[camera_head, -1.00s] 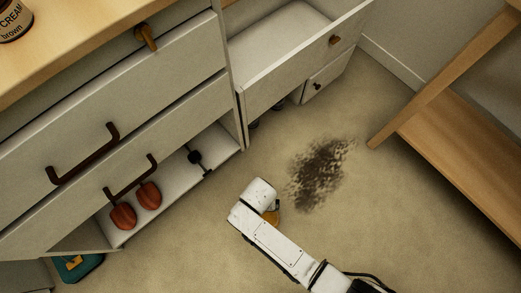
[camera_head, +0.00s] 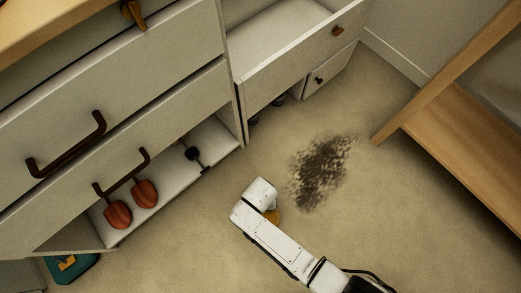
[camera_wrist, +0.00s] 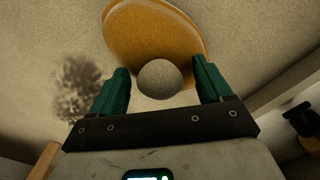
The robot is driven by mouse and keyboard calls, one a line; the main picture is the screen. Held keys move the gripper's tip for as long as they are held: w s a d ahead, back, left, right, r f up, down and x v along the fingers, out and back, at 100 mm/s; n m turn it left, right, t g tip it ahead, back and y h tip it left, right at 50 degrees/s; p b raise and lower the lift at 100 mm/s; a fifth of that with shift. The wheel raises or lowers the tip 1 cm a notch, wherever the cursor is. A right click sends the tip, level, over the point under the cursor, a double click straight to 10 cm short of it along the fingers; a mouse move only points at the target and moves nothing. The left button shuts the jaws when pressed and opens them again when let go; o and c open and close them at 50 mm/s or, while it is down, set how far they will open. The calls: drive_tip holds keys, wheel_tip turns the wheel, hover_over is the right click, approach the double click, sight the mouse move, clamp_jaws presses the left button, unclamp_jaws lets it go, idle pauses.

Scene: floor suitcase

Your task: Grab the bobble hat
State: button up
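The bobble hat shows in the wrist view as an orange, rounded body (camera_wrist: 150,32) with a grey ball-shaped bobble (camera_wrist: 159,79). The bobble is nearest to my gripper and lies between the two green fingertips, with a gap visible on each side. My gripper (camera_wrist: 162,82) is open, and I see no contact with the hat. In the head view only a small orange part of the hat (camera_head: 273,216) shows beside the end of my white arm. My arm hides the rest of it and the fingers there.
A dark patch (camera_head: 322,172) marks the carpet. An open white drawer (camera_head: 300,52) juts out at the top. A cabinet with red-brown objects (camera_head: 118,214) on its low shelf stands left. A wooden piece of furniture (camera_head: 465,150) stands right. Carpet is clear at the lower right.

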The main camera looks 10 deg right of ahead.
drive_tip(key=c, duration=0.9)
